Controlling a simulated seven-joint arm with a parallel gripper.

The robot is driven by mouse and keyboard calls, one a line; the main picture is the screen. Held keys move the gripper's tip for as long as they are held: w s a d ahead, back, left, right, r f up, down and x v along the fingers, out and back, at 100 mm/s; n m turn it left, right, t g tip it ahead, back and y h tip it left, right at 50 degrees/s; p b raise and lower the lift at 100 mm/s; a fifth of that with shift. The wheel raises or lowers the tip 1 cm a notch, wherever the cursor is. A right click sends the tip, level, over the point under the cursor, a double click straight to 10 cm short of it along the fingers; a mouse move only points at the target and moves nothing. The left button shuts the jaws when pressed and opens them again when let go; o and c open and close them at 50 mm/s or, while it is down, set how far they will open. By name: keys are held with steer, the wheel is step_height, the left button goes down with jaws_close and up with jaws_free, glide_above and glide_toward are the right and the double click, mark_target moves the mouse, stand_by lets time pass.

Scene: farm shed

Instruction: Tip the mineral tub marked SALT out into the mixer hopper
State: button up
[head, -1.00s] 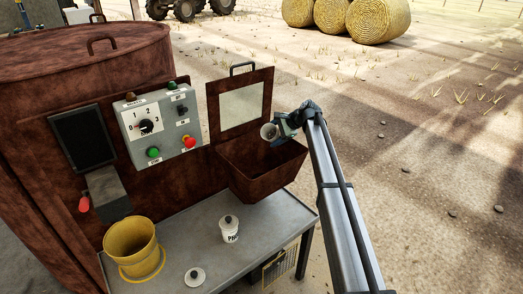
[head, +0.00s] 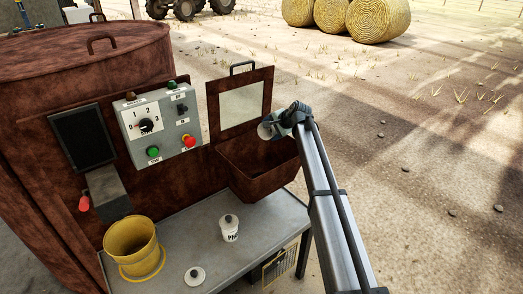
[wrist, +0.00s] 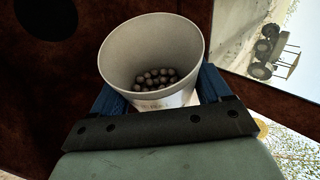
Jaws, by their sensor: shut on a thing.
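My gripper (head: 276,126) is shut on a white tub (head: 265,131) above the open mixer hopper (head: 257,184), a rust-brown bin on the machine's front. In the wrist view the tub (wrist: 150,52) sits between my blue fingers (wrist: 160,105), its open mouth showing. Several dark round pellets (wrist: 155,78) lie inside it. The lettering on its label is too small and partly hidden to read. In the head view the tub looks tilted, mouth toward the camera. I see no pellets falling.
The hopper's raised lid (head: 241,104) stands behind the held tub. A control panel (head: 160,122) is to the left.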

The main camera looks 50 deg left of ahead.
mark_target(269, 136)
steer(key=shift+s+d+r, duration=0.1)
steer(key=shift+s+r, duration=0.15)
steer(key=shift+s+d+r+n+t+y+p, duration=0.1)
steer(key=shift+s+r+n+t+y+p, duration=0.25)
steer(key=shift+t, duration=0.3)
steer(key=shift+s+d+r+n+t+y+p, duration=0.15)
steer(key=shift+r+n+t+y+p, duration=0.15)
steer(key=shift+n+t, duration=0.3)
stand_by(0.8)
steer(key=shift+s+d+r+n+t+y+p, duration=0.1)
steer(key=shift+s+r+n+t+y+p, duration=0.1)
steer(key=shift+s+r+n+t+y, duration=0.45)
steer(key=shift+s+d+r+n+t+y+p, duration=0.15)
steer(key=shift+s+n+t, duration=0.25)
steer(key=shift+t, duration=0.5)
stand_by(2.0)
steer(key=shift+w+a+f+m+g, duration=0.2)
steer(key=shift+w+m+g, duration=0.1)
steer(key=shift+w+g, duration=0.15)
steer(key=shift+w+a+f+m+g+h, duration=0.15)
steer(key=shift+w+f+m+g+h, duration=0.05)
steer(key=shift+w+m+g+h, duration=0.3)
steer(key=shift+f+g, duration=0.2)
steer(key=shift+g, duration=0.05)
steer(key=shift+h, duration=0.25)
